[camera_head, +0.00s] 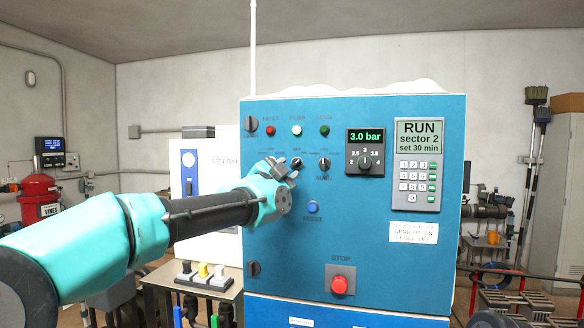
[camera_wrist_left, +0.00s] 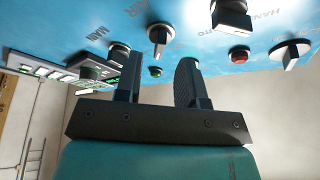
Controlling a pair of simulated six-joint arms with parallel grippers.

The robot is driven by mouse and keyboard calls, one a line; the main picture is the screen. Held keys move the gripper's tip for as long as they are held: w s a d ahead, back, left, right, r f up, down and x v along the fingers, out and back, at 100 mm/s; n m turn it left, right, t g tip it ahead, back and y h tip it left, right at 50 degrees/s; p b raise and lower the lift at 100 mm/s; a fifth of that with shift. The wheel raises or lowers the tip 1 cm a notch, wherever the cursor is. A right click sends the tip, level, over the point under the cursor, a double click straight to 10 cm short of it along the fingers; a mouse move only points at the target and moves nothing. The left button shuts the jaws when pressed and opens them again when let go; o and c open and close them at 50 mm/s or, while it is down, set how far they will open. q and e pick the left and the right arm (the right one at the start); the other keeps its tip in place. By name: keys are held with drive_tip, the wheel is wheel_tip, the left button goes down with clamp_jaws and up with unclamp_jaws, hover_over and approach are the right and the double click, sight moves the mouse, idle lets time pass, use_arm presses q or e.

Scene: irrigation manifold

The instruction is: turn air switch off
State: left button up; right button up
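The blue control cabinet (camera_head: 390,265) carries a row of black selector switches; the middle one (camera_head: 296,162) and the right one (camera_head: 323,164) show, and my left gripper hides the left one. In the left wrist view, a switch (camera_wrist_left: 158,38) appears between the finger directions and a larger, nearer one (camera_wrist_left: 231,18) lies right of them. Two black rotary switches sit at the cabinet's left edge, upper (camera_head: 251,124) and lower (camera_head: 253,269). My left gripper (camera_head: 285,168) is open and empty, close to the row. My right gripper is out of view.
Red, white and green lamps sit above the row. A blue button (camera_head: 312,208) and red stop button (camera_head: 339,284) are below. Left stands a small table (camera_head: 160,278) with coloured levers.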

sight(293, 165)
use_arm(q)
drive_tip(key=shift+x, duration=1.8)
clamp_jaws()
